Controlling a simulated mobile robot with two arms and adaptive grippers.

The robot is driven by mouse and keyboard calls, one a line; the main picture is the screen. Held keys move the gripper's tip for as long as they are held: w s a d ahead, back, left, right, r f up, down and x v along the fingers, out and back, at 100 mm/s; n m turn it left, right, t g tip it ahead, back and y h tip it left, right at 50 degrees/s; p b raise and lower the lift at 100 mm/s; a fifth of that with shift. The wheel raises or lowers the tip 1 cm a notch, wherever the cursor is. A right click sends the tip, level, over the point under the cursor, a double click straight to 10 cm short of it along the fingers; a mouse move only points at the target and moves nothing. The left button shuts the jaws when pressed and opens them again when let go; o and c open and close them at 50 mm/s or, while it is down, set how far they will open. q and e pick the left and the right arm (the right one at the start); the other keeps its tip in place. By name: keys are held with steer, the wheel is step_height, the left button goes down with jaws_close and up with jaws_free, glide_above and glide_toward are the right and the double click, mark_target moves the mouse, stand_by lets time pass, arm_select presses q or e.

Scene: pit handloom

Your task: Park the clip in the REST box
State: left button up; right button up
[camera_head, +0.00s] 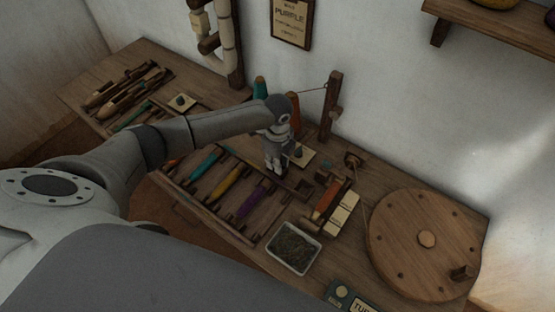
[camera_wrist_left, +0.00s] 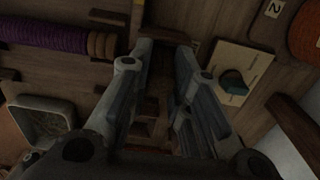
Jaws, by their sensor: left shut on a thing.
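My left gripper (camera_head: 275,170) is over the middle of the bench, pointing down, just left of a small cream card (camera_head: 305,155). In the left wrist view its two fingers (camera_wrist_left: 162,62) are a gap apart, with dark wood between them. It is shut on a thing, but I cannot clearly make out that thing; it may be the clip. No clip shows clearly elsewhere. I cannot read a REST label on any box. My right gripper is not in view.
Teal, yellow and purple bobbins (camera_head: 251,200) lie in a wooden rack in front of the gripper. A grey tray (camera_head: 271,254) of dark bits is nearer. A round wooden wheel (camera_head: 402,245) stands right. A post (camera_head: 331,106) rises behind. Wooden tools (camera_head: 127,87) lie far left.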

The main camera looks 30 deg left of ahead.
arm_select(q)
steer(key=o, duration=0.9)
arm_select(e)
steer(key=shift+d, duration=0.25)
arm_select(q)
steer(key=o, duration=0.3)
steer(key=shift+o, duration=0.2)
step_height(320, 180, up, 8)
steer(key=p, duration=0.8)
steer(key=shift+r, duration=0.1)
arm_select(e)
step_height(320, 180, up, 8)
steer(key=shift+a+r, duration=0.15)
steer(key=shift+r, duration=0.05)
